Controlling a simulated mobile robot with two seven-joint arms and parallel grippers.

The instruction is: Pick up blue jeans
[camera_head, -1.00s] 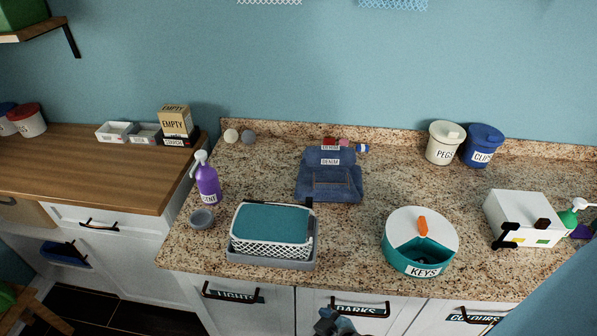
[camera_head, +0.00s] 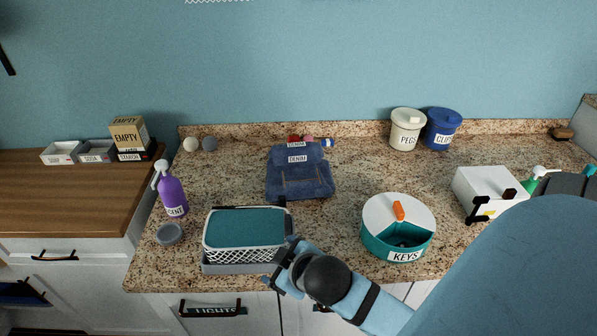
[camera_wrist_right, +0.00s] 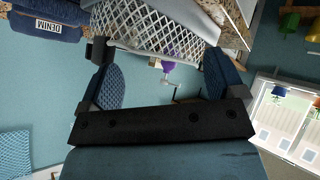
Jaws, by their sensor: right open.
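The blue jeans (camera_head: 298,178) lie folded on the speckled counter behind the baskets, with white DENIM labels at the top. A folded denim piece labelled DENIM also shows at the upper left of the right wrist view (camera_wrist_right: 45,24). My right gripper (camera_head: 279,262) is at the counter's front edge, beside the right end of the white lattice basket and in front of the jeans, apart from them. In the right wrist view its two fingers (camera_wrist_right: 157,62) are spread with nothing between them. My left gripper is not in view.
The white lattice basket (camera_head: 246,249) with a teal top stands in a grey tray. A round teal KEYS box (camera_head: 398,242) stands right of the jeans. A purple bottle (camera_head: 172,193) stands left. Peg and clip tubs (camera_head: 405,131) stand behind. Counter around the jeans is mostly clear.

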